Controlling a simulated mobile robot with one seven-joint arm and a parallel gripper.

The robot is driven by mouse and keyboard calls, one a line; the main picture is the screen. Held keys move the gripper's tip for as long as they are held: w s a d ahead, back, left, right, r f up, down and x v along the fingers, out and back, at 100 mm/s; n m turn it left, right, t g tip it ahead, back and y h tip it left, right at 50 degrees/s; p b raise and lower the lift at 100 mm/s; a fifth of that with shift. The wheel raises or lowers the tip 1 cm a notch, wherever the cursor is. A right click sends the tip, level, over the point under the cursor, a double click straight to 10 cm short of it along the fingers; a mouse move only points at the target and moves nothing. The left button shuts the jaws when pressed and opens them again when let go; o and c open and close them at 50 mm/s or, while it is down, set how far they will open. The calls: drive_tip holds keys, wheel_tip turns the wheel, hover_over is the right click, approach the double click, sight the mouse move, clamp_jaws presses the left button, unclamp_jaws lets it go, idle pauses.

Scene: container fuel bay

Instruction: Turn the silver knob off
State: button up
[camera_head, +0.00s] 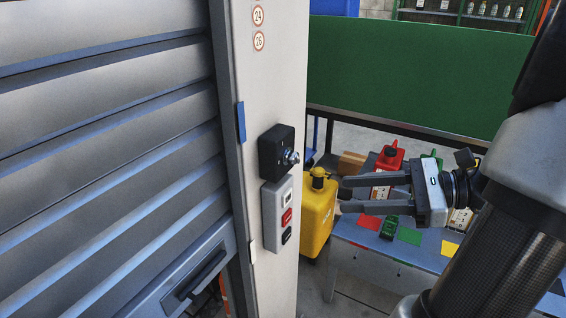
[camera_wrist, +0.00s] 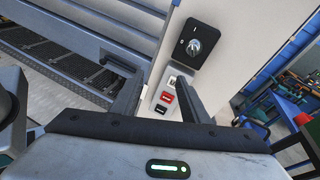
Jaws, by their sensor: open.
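The silver knob (camera_head: 290,157) sticks out from a black box (camera_head: 272,152) on a pale upright post. In the wrist view the silver knob (camera_wrist: 193,46) is at upper right, on the black plate (camera_wrist: 204,32). My gripper (camera_head: 342,195) is open and empty, to the right of the knob and a little lower in the head view, apart from it. In the wrist view my gripper's fingers (camera_wrist: 160,76) point toward the post, below and left of the knob. I cannot make out the knob's setting.
A grey panel (camera_head: 272,232) with red and black buttons is below the knob. A yellow canister (camera_head: 317,218) shows beyond my fingertips. A table (camera_head: 375,262) with red and green containers is behind my gripper. A ribbed shutter (camera_head: 110,120) fills the left.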

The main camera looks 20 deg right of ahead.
drive_tip(key=s+d+r+m+t, duration=0.1)
drive_tip(key=s+d+m+t, duration=0.15)
drive_tip(key=d+t, duration=0.2)
drive_tip(key=m+b, duration=0.1)
drive_tip(key=b, duration=0.2)
approach(297, 160)
drive_tip(key=x, duration=0.8)
drive_tip(key=shift+a, duration=0.1)
clamp_jaws()
